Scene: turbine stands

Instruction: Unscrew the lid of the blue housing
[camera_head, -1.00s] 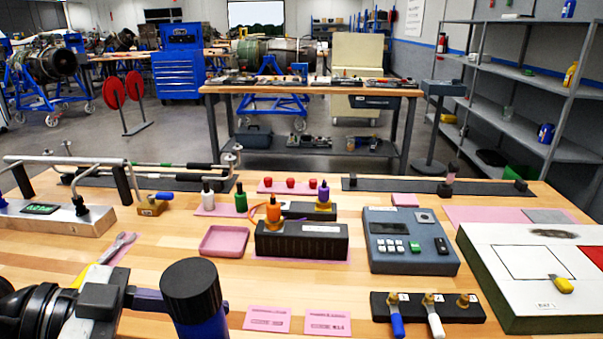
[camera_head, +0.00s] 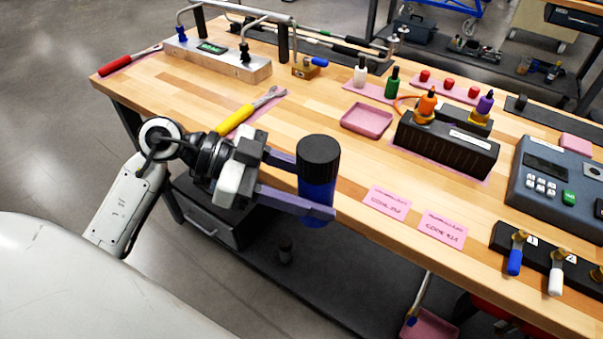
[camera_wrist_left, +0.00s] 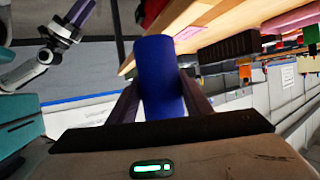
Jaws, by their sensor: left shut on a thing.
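The blue housing (camera_head: 317,203) is an upright blue cylinder with a black ribbed lid (camera_head: 318,156) on its top. My left gripper (camera_head: 322,205) is shut on the blue body below the lid, one finger on each side. It holds the housing up in front of the table's front edge. In the left wrist view the blue housing (camera_wrist_left: 160,75) stands between the two fingers; the lid is not clearly seen there. My right gripper is not seen in the head view.
The wooden table (camera_head: 290,140) carries a yellow wrench (camera_head: 240,115), a pink tray (camera_head: 367,119), a black block with orange and purple connectors (camera_head: 445,145), pink cards (camera_head: 387,201) and a grey control box (camera_head: 560,185). A dark lower shelf (camera_head: 330,275) lies below.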

